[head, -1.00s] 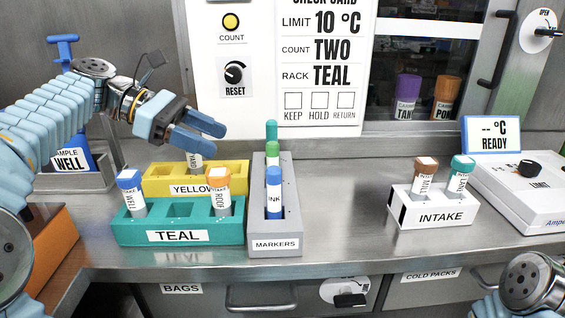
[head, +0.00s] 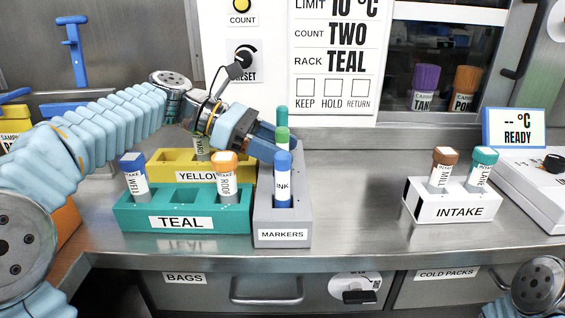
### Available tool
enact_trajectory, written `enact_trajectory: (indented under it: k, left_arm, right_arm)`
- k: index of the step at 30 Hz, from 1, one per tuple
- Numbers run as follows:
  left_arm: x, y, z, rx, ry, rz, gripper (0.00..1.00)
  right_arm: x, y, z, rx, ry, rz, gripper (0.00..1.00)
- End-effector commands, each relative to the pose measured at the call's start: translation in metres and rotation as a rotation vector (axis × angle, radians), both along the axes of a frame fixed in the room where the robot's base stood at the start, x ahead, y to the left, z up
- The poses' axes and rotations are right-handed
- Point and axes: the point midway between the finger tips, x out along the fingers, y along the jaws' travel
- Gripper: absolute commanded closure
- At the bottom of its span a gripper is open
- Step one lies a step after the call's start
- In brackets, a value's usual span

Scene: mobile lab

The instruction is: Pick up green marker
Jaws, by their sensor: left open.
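The green marker (head: 282,138) stands upright in the grey MARKERS rack (head: 283,218), between a blue INK marker (head: 283,182) in front and a teal marker (head: 282,115) behind. Its lower part is hidden by the blue marker and my gripper. My left gripper (head: 276,142) is open, its blue fingers reaching in from the left at the green marker's height. The fingers overlap the marker in the picture; I cannot tell if they touch it. Only part of my right arm shows at the bottom right corner; its gripper is out of view.
Left of the markers stand the TEAL rack (head: 181,222) with two capped tubes and the YELLOW rack (head: 181,171) behind it. The white INTAKE rack (head: 447,210) holds two tubes at right. The counter between MARKERS and INTAKE is clear.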

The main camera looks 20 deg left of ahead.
Motion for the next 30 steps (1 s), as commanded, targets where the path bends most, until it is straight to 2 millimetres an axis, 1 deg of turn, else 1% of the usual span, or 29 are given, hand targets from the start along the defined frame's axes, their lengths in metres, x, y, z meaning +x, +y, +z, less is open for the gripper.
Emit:
enact_trajectory:
  k: [1, 5, 12, 13, 23, 24, 30]
  left_arm:
    - [0.000, -0.008, -0.004, 0.000, 0.001, -0.004, 0.45]
    - [0.002, -0.022, -0.009, 0.000, 0.000, -0.001, 0.45]
    - [0.003, -0.024, -0.010, 0.000, 0.000, 0.000, 0.45]
    - [0.003, -0.024, -0.010, 0.000, 0.000, 0.000, 0.46]
    - [0.003, -0.024, -0.010, 0.000, 0.000, 0.000, 0.97]
    - [0.003, -0.024, -0.010, 0.000, 0.000, 0.000, 1.00]
    - [0.003, -0.024, -0.009, 0.000, 0.000, 0.000, 1.00]
  right_arm:
    - [0.000, -0.001, -0.003, -0.001, 0.000, -0.001, 0.57]
    - [0.001, -0.001, -0.004, -0.002, -0.001, -0.002, 0.57]
    - [0.001, -0.001, -0.004, -0.002, -0.001, -0.002, 0.57]
    - [0.001, -0.001, -0.004, -0.002, -0.001, -0.002, 0.57]
    - [0.001, -0.001, -0.004, -0.002, -0.002, -0.002, 0.57]
    - [0.001, -0.001, -0.004, -0.002, -0.002, -0.002, 0.57]
    - [0.001, -0.001, -0.003, -0.002, -0.001, -0.002, 0.57]
